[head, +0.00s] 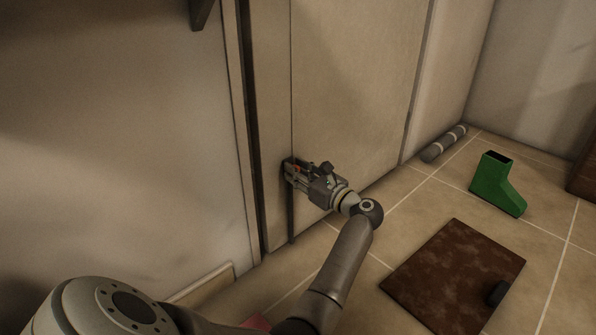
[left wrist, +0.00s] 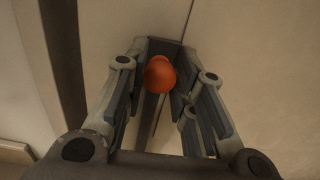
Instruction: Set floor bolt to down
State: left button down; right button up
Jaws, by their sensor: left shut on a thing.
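The floor bolt's round orange-red knob (left wrist: 159,74) sits between the fingers of my left gripper (left wrist: 158,82) in the left wrist view. My right gripper is not in view.
A brown mat or panel (head: 450,275) with a dark piece on it lies on the tiled floor. A green boot-shaped object (head: 497,185) stands beyond it. A grey roll (head: 444,143) lies by the wall. Bare tiles lie between them.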

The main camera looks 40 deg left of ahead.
pick_arm(q)
jog(key=shift+f, duration=0.25)
jog(key=c, duration=1.2)
grip_release()
notch_tip(320, 180, up, 10)
jog(key=shift+d, duration=0.1)
